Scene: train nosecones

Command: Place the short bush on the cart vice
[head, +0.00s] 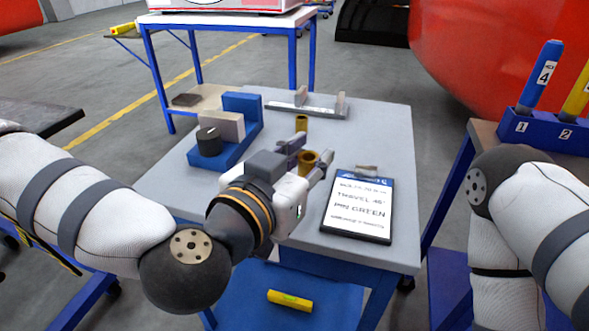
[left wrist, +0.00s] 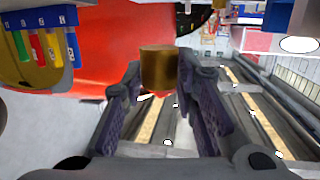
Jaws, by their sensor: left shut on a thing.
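My left gripper (head: 306,157) is shut on a short, hollow brass bush (head: 309,162) over the middle of the grey cart top. In the left wrist view the brass bush (left wrist: 159,69) shows between the two dark fingers (left wrist: 160,95). A narrower brass piece (head: 301,123) stands just beyond the gripper on the cart. The blue vice (head: 240,104), with a grey jaw block and a black knob, is on the cart top to the left of the gripper. My right arm shows at the right edge, but its gripper is out of view.
A printed tablet or sign (head: 358,207) lies on the cart (head: 390,130) to the right, with a small metal piece at its top edge. A metal fixture with two uprights (head: 308,105) is at the back.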

